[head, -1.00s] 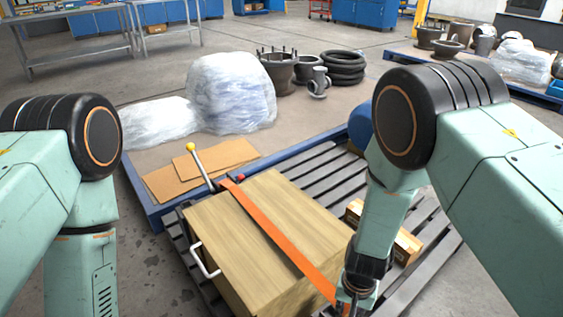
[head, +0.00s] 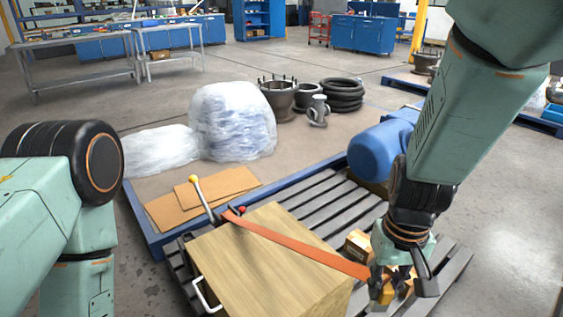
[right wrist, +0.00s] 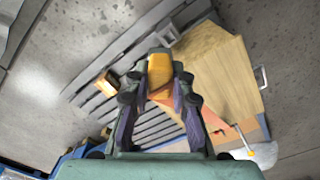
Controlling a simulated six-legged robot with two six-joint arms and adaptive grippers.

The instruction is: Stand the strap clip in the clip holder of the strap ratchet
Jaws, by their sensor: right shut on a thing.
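My right gripper (head: 397,284) is shut on the yellow-orange strap clip (head: 384,294), beyond the right edge of the wooden crate. The clip also shows between the fingertips in the right wrist view (right wrist: 160,69). The orange strap (head: 300,247) runs from the clip across the crate top to the strap ratchet. The ratchet's lever (head: 203,198) has a yellow knob and tilts up at the crate's far left corner. A small red part (head: 241,210) shows beside it; I cannot tell the clip holder's shape. My left gripper is out of view.
The wooden crate (head: 262,266) with a white handle stands on a slatted pallet (head: 305,196). Cardboard sheets (head: 225,185) and wrapped bundles (head: 232,120) lie behind.

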